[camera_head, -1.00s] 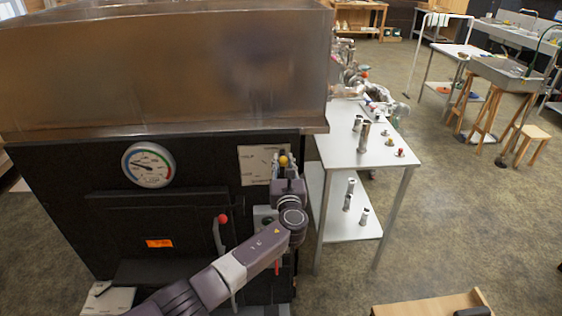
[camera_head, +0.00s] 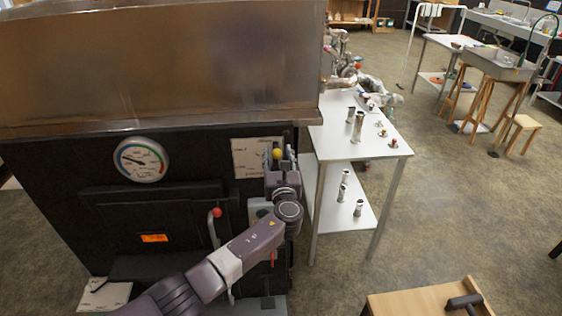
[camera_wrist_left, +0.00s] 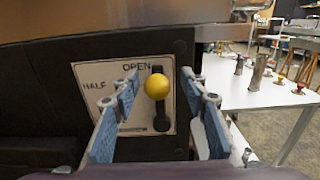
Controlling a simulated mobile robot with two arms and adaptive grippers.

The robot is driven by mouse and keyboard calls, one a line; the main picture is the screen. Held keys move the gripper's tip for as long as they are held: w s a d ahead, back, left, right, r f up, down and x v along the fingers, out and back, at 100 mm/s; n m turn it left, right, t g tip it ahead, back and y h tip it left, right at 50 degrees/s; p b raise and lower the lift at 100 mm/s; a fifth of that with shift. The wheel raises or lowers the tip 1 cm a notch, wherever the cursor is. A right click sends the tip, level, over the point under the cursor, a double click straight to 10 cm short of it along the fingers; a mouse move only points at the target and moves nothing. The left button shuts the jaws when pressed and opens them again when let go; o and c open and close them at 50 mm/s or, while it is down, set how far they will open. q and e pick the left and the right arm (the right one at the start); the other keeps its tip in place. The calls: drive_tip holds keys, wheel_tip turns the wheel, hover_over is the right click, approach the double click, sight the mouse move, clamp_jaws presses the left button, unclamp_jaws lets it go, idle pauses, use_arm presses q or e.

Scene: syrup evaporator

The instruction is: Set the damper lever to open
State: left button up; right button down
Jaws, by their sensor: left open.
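The damper lever has a yellow ball knob (camera_head: 277,153) and stands on a pale label plate (camera_head: 252,158) on the black evaporator front. In the left wrist view the knob (camera_wrist_left: 157,86) sits just below and right of the word OPEN. The dark lever arm (camera_wrist_left: 162,123) points roughly straight up from its pivot; HALF is printed to the left. My left gripper (camera_head: 279,163) is open, with its blue-padded fingers on either side of the knob in the left wrist view (camera_wrist_left: 160,82). I see gaps between knob and pads. My right gripper is out of view.
A round gauge (camera_head: 140,160) and a red-knobbed door handle (camera_head: 216,212) are left of my arm. A white table (camera_head: 340,144) with metal cylinders stands close on the right. A metal pan (camera_head: 160,70) overhangs above.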

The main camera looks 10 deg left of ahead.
use_arm(q)
drive_tip(key=v, duration=1.1)
drive_tip(key=shift+s+d, duration=0.3)
drive_tip(key=shift+r, duration=0.1)
drive_tip(key=s+a+f+n+g+h+b, duration=0.1)
drive_tip(key=s+a+f+n+g, duration=0.15)
drive_tip(key=f, duration=0.95)
drive_tip(key=s+a+f+n+g+h+b, duration=0.1)
drive_tip(key=s+a+f+n+g, duration=0.15)
drive_tip(key=f, duration=0.95)
drive_tip(key=s+a+f+n+g+h, duration=0.1)
drive_tip(key=s+f+n+g, duration=0.25)
drive_tip(key=s+f, duration=0.5)
drive_tip(key=s+a+f+n+g, duration=0.15)
drive_tip(key=s+f+n, duration=0.35)
drive_tip(key=f, duration=0.7)
drive_tip(key=s+a+f+n+g+b, duration=0.1)
drive_tip(key=s+f+n, duration=0.4)
drive_tip(key=s, duration=0.9)
drive_tip(key=s+a+f+n+g+h+b, duration=0.1)
drive_tip(key=s+f+n, duration=0.5)
drive_tip(key=s, duration=0.8)
drive_tip(key=s+a+f+n+g+h+b, duration=0.1)
drive_tip(key=s+f+n+g, duration=0.3)
drive_tip(key=s+f, duration=0.5)
drive_tip(key=s+a+n, duration=0.1)
drive_tip(key=s+n, duration=0.1)
drive_tip(key=s, duration=0.2)
drive_tip(key=shift+s+a, duration=0.35)
drive_tip(key=shift+s, duration=0.05)
